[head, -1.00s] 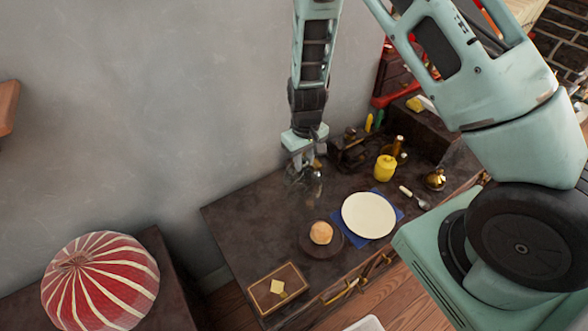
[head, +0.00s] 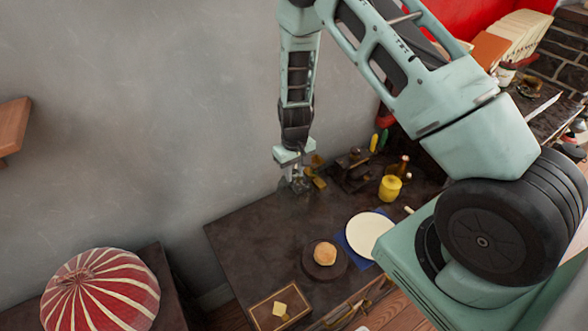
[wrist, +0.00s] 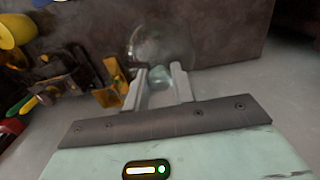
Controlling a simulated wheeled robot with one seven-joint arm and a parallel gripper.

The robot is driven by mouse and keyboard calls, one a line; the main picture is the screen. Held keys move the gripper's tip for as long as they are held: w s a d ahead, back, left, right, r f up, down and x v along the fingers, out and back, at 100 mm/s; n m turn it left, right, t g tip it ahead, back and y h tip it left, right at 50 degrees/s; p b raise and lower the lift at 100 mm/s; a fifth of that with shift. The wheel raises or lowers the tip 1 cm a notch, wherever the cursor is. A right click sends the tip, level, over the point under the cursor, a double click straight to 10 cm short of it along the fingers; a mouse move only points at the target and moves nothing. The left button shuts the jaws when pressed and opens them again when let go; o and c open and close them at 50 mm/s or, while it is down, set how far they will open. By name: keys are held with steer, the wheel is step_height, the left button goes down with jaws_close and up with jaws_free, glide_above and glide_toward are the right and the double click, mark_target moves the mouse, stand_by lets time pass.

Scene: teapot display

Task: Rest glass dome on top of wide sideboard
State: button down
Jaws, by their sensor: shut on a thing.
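My gripper (head: 296,168) is shut on the glass dome (head: 300,186), a small clear dome. In the wrist view the fingers (wrist: 159,84) close around its pale greenish knob, and the faint clear bowl (wrist: 160,42) shows beyond them. The wide dark sideboard (head: 255,235) stands against the grey wall. In the head view the dome appears over the sideboard's back edge, near the wall. I cannot tell how high it is above the top.
The sideboard carries a brown box (head: 265,313), a bun on a dark plate (head: 312,268), a white plate (head: 368,234), a yellow jar (head: 390,188) and dark-and-gold items (head: 350,170). Its left part is bare. A red striped dome-shaped object (head: 100,290) stands on lower-left furniture.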

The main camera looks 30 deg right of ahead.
mark_target(294, 186)
steer(key=shift+f+b, duration=1.65)
steer(key=shift+f, duration=1.15)
steer(key=shift+f+b, duration=0.5)
steer(key=shift+f, duration=0.05)
steer(key=c, duration=0.6)
jaws_free()
steer(key=shift+r+p, duration=2.1)
steer(key=shift+r, duration=0.95)
